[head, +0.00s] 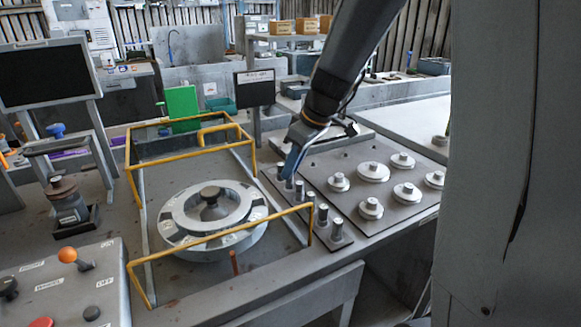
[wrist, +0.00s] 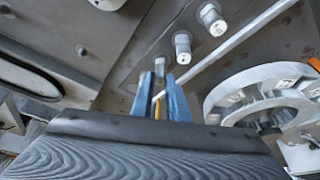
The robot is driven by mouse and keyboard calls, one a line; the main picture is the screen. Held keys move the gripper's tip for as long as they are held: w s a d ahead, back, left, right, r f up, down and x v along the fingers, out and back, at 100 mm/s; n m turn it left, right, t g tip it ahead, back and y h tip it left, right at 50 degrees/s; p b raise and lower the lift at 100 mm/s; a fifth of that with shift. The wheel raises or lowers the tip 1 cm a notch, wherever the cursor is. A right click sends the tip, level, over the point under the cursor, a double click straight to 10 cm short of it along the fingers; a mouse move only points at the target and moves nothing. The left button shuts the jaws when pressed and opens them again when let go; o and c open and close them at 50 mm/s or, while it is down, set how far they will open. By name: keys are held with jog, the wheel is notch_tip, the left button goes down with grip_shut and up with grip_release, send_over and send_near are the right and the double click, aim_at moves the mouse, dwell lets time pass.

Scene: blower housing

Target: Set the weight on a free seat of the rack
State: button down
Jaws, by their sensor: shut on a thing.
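The rack appears to be the narrow grey strip (head: 341,240) beside the yellow-railed bay. Several small grey cylindrical weights (head: 336,229) stand upright in a row on it; two show clearly in the wrist view (wrist: 183,48). My gripper (head: 290,166) points down at the far end of this row. Its blue fingers (wrist: 159,92) are shut on a weight that is mostly hidden between them. A light cylinder top (wrist: 160,62) shows just past the fingertips; I cannot tell whether it is the held weight or one standing on the rack. Free seats are hard to make out.
A grey plate (head: 395,220) with several round flanged discs (head: 373,172) lies right of the rack. To the left, a large ring-shaped part (head: 213,217) sits inside yellow rails (head: 218,236); one rail passes close to the row. A control panel (head: 60,285) stands front left.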

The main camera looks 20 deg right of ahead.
jog(key=shift+f, duration=0.1)
dwell(0.3)
jog(key=c, duration=1.6)
grip_release()
jog(key=shift+c, duration=0.2)
jog(key=shift+r+p, duration=0.85)
jog(key=shift+r, duration=0.45)
jog(key=shift+r, duration=0.1)
jog(key=shift+r+p, duration=1.65)
jog(key=shift+r, duration=0.7)
